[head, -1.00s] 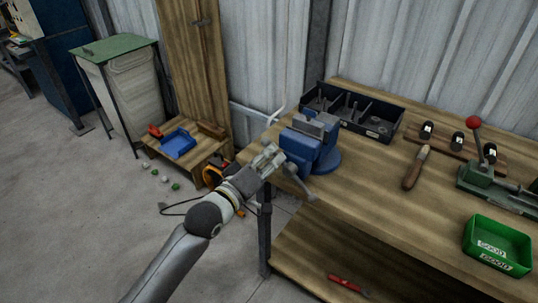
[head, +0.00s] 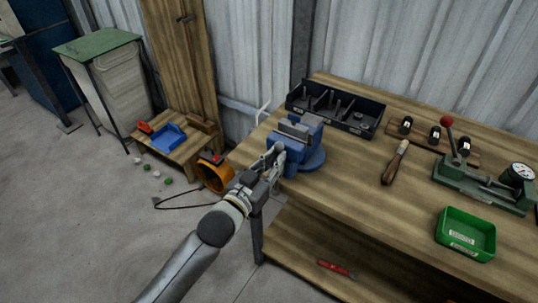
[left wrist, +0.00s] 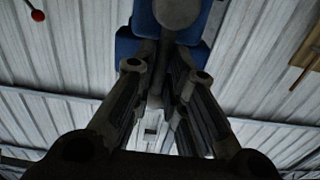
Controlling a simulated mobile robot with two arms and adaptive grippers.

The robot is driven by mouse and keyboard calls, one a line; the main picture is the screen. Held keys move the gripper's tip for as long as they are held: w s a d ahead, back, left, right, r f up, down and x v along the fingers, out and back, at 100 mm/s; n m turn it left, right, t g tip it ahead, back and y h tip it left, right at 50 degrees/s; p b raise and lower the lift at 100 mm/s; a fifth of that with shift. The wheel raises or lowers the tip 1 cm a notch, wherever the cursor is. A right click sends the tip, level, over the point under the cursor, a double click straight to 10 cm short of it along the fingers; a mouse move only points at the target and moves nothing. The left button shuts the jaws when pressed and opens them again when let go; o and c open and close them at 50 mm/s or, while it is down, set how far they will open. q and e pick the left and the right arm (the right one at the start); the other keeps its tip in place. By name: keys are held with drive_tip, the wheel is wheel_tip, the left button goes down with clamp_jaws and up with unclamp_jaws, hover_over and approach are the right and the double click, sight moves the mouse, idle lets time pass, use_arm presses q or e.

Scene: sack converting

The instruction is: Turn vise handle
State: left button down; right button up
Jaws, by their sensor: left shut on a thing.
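The blue vise (head: 311,160) with grey jaws (head: 294,129) is fixed at the near left corner of the wooden workbench (head: 345,180). My left gripper (head: 273,156) is at the vise's front left side, its fingers pointing up towards it. It is shut on the vise handle, which is mostly hidden by the fingers in the head view. In the left wrist view, a grey bar (left wrist: 154,90) lies between the two fingers, in front of the blue vise body (left wrist: 136,46). My right gripper is out of view.
A black divided tray (head: 330,108) stands behind the vise. A wooden-handled tool (head: 395,163), a green bin (head: 466,236) and a green lever press (head: 480,187) are to the right. An orange reel (head: 214,176) sits on the floor at left.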

use_arm(q)
drive_tip(key=m, duration=0.1)
drive_tip(key=s+d+m, duration=0.1)
drive_tip(key=m, duration=0.1)
drive_tip(key=shift+d+f+p, duration=0.2)
drive_tip(key=shift+p, duration=0.15)
drive_tip(key=shift+s+d+f+m, duration=0.15)
drive_tip(key=shift+d+m, duration=0.05)
drive_tip(key=shift+m, duration=0.45)
drive_tip(key=shift+s+d+f+m, duration=0.1)
drive_tip(key=shift+d+f+m, duration=0.05)
drive_tip(key=shift+m, duration=0.5)
drive_tip(key=c, duration=1.5)
unclamp_jaws()
drive_tip(key=shift+s, duration=0.1)
drive_tip(key=shift+o, duration=0.2)
drive_tip(key=v, duration=1.2)
